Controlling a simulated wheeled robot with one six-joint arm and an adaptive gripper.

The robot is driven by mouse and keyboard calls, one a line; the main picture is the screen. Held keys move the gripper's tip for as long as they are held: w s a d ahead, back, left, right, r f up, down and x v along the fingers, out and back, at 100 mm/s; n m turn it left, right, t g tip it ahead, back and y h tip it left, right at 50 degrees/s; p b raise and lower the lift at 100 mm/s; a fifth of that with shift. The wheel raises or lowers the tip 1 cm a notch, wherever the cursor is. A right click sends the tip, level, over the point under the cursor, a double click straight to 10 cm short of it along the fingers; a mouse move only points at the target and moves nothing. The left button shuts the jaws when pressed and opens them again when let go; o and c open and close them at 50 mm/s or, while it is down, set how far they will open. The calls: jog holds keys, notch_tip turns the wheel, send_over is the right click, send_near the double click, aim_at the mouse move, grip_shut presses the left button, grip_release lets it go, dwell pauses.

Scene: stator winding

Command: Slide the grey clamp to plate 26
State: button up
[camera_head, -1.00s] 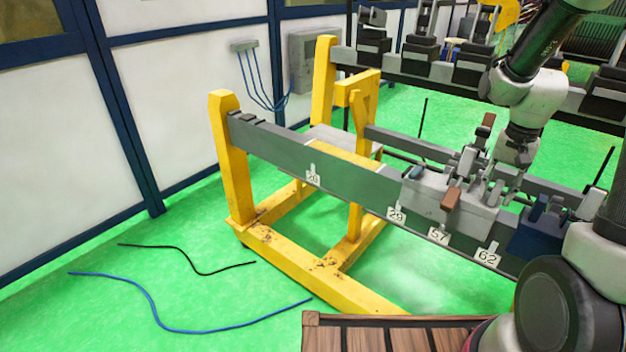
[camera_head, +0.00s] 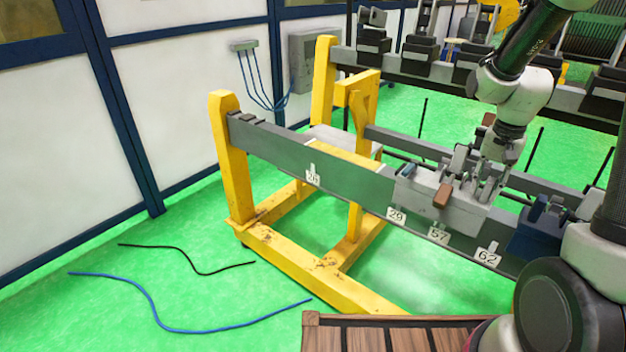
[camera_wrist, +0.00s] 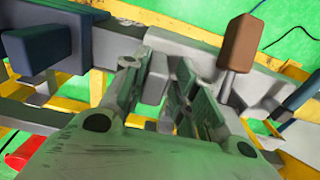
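The grey clamp (camera_head: 458,217), a light grey block with a brown-ended handle (camera_head: 442,195), sits on the front rail above plates 29 and 57. Plate 26 (camera_head: 312,175) is a small white tag on the rail's front face, well to the left of the clamp. My gripper (camera_head: 490,178) is at the clamp's upper right part. In the wrist view its two fingers (camera_wrist: 158,88) stand on either side of a grey upright part of the clamp and appear shut on it. The finger contact is partly hidden.
The rail (camera_head: 345,185) is clear between the clamp and plate 26. Plates 29 (camera_head: 397,215), 57 (camera_head: 438,236) and 62 (camera_head: 487,256) mark it further right. A dark blue clamp (camera_head: 538,236) sits right of the grey one. Yellow posts (camera_head: 226,145) bear the rail.

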send_near(427, 179)
jog(key=shift+d+f, duration=0.1)
jog(key=shift+f, duration=2.6)
jog(key=shift+w+a, duration=1.6)
jog(key=shift+a, duration=0.6)
jog(key=shift+w+a, duration=1.55)
jog(key=shift+a, duration=0.6)
jog(key=shift+w+a, duration=1.6)
jog(key=shift+a, duration=0.6)
jog(key=shift+w+a, duration=1.25)
jog(key=shift+a, duration=0.45)
jog(key=shift+w+a, duration=1.2)
jog(key=shift+a, duration=0.45)
jog(key=shift+w+a, duration=1.25)
jog(key=shift+a, duration=0.45)
jog(key=shift+w+a, duration=0.3)
jog(key=shift+a, duration=0.15)
jog(key=shift+s+d, duration=0.15)
jog(key=shift+d, duration=0.05)
